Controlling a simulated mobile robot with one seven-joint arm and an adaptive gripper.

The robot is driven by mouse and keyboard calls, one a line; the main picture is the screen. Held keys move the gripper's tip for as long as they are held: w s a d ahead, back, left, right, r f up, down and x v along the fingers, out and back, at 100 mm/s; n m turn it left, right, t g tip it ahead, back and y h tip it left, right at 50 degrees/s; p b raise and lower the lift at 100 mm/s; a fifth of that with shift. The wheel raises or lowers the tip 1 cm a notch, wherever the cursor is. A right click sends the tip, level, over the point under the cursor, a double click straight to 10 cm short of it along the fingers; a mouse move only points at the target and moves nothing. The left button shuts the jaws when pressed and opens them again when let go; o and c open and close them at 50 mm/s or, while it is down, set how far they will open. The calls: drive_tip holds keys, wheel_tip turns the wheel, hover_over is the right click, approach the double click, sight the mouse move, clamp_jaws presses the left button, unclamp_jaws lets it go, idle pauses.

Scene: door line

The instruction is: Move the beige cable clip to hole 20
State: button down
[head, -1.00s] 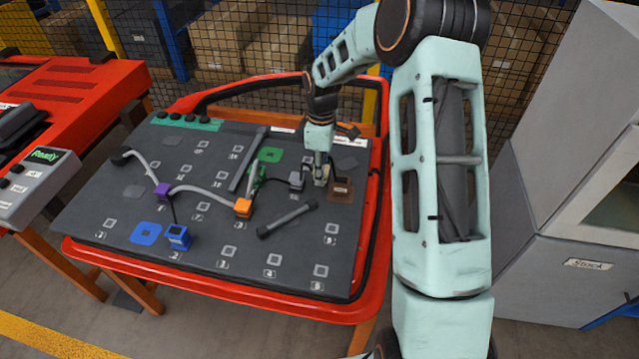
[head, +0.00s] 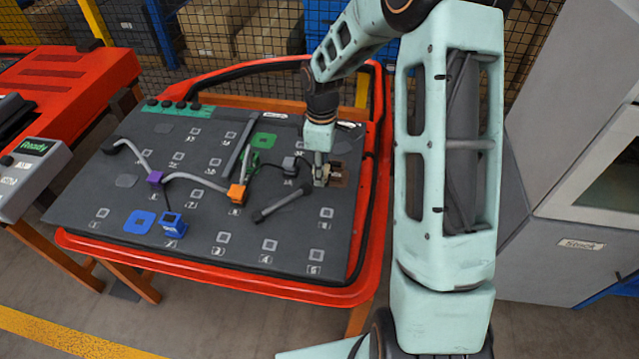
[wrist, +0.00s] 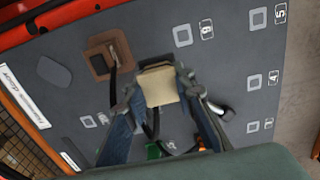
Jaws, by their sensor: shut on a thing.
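The beige cable clip (wrist: 160,87) is held between the fingers of my gripper (wrist: 160,100) in the wrist view. In the head view my gripper (head: 320,180) points down over the right part of the dark board (head: 190,262), and the clip there is small and mostly hidden by the fingers. My gripper is beside the brown square pad (head: 338,175), which also shows in the wrist view (wrist: 108,54) with a dark cable running from it. Numbered square holes are spread over the board. I cannot make out which one is hole 20.
An orange clip (head: 236,194) and a purple clip (head: 155,178) hold a grey cable. A blue clip (head: 173,226), a green clip (head: 254,160) and a grey clip (head: 289,166) stand on the board. A grey bar (head: 283,203) lies near my gripper.

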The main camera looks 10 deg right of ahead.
hover_over(326, 213)
idle(0.5)
idle(0.4)
drive_tip(key=shift+f+b, duration=2.25)
drive_tip(key=shift+f, duration=0.85)
drive_tip(key=shift+f, duration=0.2)
drive_tip(key=shift+f+b, duration=0.65)
drive_tip(key=shift+f, duration=0.05)
drive_tip(key=shift+r, duration=0.1)
